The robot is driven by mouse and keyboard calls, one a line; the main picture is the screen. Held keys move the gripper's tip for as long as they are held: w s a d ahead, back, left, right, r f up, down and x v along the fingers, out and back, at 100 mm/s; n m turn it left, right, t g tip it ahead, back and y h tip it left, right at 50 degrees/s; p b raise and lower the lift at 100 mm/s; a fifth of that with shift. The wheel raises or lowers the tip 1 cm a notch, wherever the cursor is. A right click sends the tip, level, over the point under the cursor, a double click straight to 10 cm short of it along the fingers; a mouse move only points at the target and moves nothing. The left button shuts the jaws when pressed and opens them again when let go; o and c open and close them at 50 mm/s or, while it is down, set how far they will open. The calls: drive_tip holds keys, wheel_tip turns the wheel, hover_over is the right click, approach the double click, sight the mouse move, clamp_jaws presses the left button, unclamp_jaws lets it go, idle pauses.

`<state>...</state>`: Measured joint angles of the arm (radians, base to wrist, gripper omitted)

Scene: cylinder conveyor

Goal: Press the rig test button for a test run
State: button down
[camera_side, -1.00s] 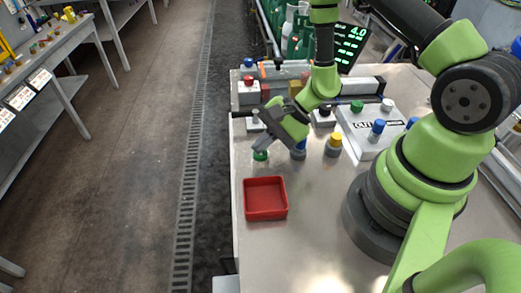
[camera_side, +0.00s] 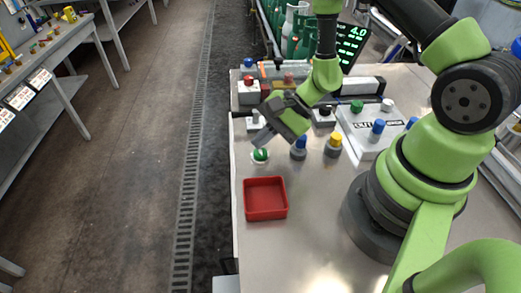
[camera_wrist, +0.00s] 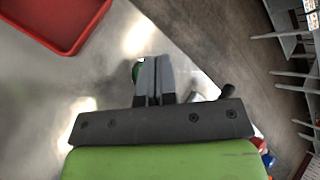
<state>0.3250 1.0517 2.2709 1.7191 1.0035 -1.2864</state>
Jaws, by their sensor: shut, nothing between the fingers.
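My gripper (camera_side: 258,140) is shut and empty, its fingers slanting down just above a green-topped round piece (camera_side: 260,155) with a pale rim. In the wrist view my shut fingers (camera_wrist: 153,65) partly hide a green piece (camera_wrist: 136,70). I cannot tell whether they touch. No label tells me which is the rig test button.
A red tray (camera_side: 265,213) sits in front, and shows in the wrist view (camera_wrist: 107,6). Blue-topped (camera_side: 299,142) and yellow-topped (camera_side: 333,139) cylinders stand right of the fingers. A white block (camera_side: 360,145) holds several cylinders. A display (camera_side: 351,48) reads 4.0.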

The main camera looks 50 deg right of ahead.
sight(261, 153)
drive_tip(key=shift+r, duration=2.5)
drive_tip(key=shift+a+r, duration=0.1)
drive_tip(key=shift+r, duration=0.25)
wheel_tip(261, 153, up, 8)
drive_tip(key=s+a+f+n, duration=0.1)
drive_tip(key=a+n, duration=0.2)
drive_tip(key=n, duration=0.1)
drive_tip(key=s+d+r+n+t+h, duration=0.2)
drive_tip(key=s+r+n+h, duration=0.3)
drive_tip(key=s+r, duration=0.7)
wheel_tip(261, 153, up, 3)
drive_tip(key=d+n, duration=0.1)
drive_tip(key=n, duration=0.1)
drive_tip(key=shift+s+d+f+n+h, duration=0.2)
drive_tip(key=shift+s+n+h, duration=0.1)
drive_tip(key=shift+h, duration=0.1)
drive_tip(key=shift+w, duration=0.1)
